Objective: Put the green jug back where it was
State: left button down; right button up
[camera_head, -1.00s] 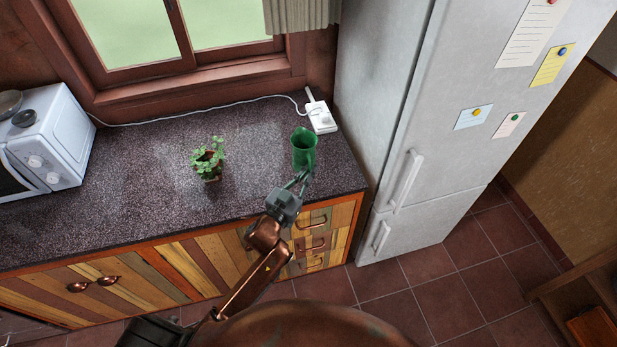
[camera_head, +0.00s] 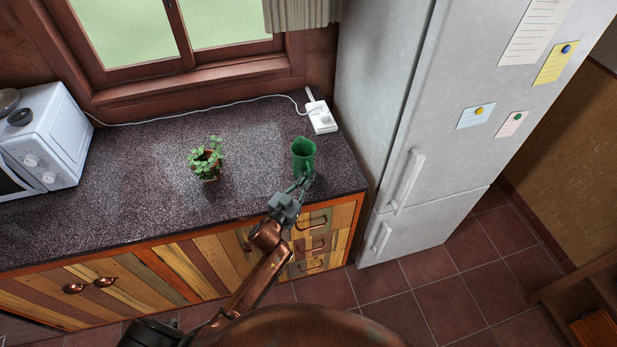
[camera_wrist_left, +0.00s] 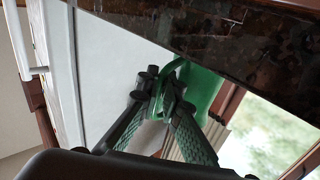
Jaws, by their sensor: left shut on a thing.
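The green jug (camera_head: 303,158) is upright at the right part of the dark speckled countertop (camera_head: 120,210), right of the potted plant. My left gripper (camera_head: 303,183) reaches in from the front edge and is shut on the jug's handle side. In the left wrist view the fingers (camera_wrist_left: 163,98) close around the green handle, and part of the jug body (camera_wrist_left: 203,90) shows beyond them. I cannot tell whether the jug's base touches the countertop. My right gripper is not in view.
A potted plant (camera_head: 206,160) stands left of the jug. A white power strip (camera_head: 320,117) with a cable lies behind it. The fridge (camera_head: 400,150) stands close on the right, and a white microwave (camera_head: 50,140) at the far left. The counter between plant and microwave is clear.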

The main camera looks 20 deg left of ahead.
pick_arm(q)
jog(key=c, duration=2.6)
grip_release()
jog(key=shift+f, duration=0.15)
jog(key=o, duration=0.5)
jog(key=shift+s, duration=0.15)
jog(key=v, duration=1.1)
jog(key=shift+s, duration=0.4)
jog(key=shift+a, duration=0.1)
